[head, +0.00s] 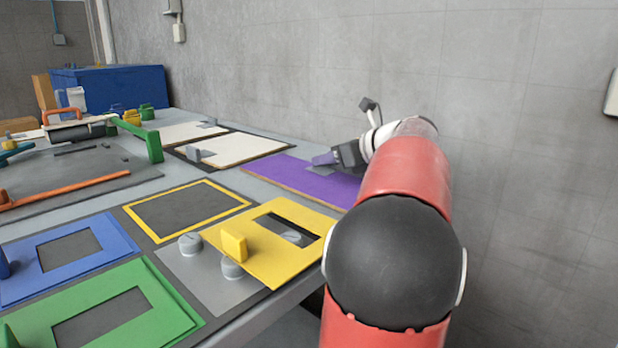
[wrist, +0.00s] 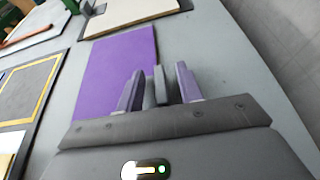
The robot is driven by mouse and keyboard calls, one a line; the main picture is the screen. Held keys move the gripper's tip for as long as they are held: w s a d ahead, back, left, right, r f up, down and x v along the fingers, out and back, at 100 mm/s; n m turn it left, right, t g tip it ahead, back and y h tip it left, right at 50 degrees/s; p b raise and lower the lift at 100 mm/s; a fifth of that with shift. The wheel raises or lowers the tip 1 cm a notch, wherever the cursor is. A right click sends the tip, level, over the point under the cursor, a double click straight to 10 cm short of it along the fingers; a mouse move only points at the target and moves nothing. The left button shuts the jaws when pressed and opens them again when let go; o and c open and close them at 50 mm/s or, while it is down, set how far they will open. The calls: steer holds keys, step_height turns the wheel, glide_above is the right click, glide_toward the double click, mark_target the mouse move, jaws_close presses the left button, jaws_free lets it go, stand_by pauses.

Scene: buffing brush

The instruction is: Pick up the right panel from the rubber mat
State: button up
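The purple panel (head: 300,182) lies flat on the grey bench, the rightmost of the row of panels along the wall. It also shows in the wrist view (wrist: 112,70). A grey upright handle (wrist: 160,85) stands between the fingers of my gripper (wrist: 160,92). The fingers have purple sides and seem apart, with a gap beside the handle. In the head view my gripper (head: 322,158) is low over the panel's far right part. My arm hides the panel's right end. I see no dark mat border around this panel.
A cream panel (head: 240,148) with a grey handle lies on a dark mat (head: 180,153) left of the purple one; another cream panel (head: 175,134) is behind it. A yellow frame panel (head: 270,265) overhangs grey knobs in front. The wall (head: 300,90) is close behind.

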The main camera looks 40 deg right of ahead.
steer(key=shift+w, duration=0.1)
steer(key=shift+c, duration=0.3)
jaws_close()
steer(key=shift+r, duration=0.1)
step_height(320, 180, up, 20)
steer(key=p, duration=0.4)
steer(key=shift+p, duration=0.3)
